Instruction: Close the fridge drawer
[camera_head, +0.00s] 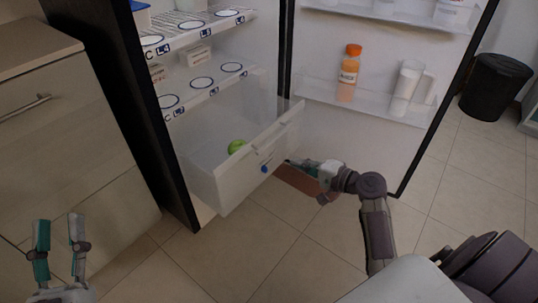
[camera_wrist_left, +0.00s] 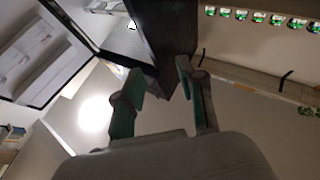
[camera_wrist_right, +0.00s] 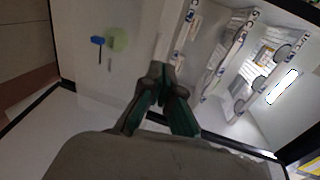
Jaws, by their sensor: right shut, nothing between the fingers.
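The fridge drawer (camera_head: 241,172) is a translucent white bin at the bottom of the open fridge, pulled out past the shelves. A green apple (camera_head: 237,146) lies inside it, and a blue mark (camera_head: 264,169) is on its front. My right gripper (camera_head: 291,163) is shut and empty, close to the right end of the drawer front; I cannot tell whether it touches. In the right wrist view its closed fingertips (camera_wrist_right: 160,68) show near the white drawer panel (camera_wrist_right: 90,60). My left gripper (camera_head: 59,222) is open and empty at the lower left, away from the drawer; its spread fingers (camera_wrist_left: 158,75) also show in the left wrist view.
The fridge door (camera_head: 385,75) stands open on the right, holding an orange bottle (camera_head: 349,75) and a white pitcher (camera_head: 405,88). A wooden cabinet (camera_head: 70,130) stands left of the fridge. A black bin (camera_head: 495,85) is at the far right. The tiled floor in front is clear.

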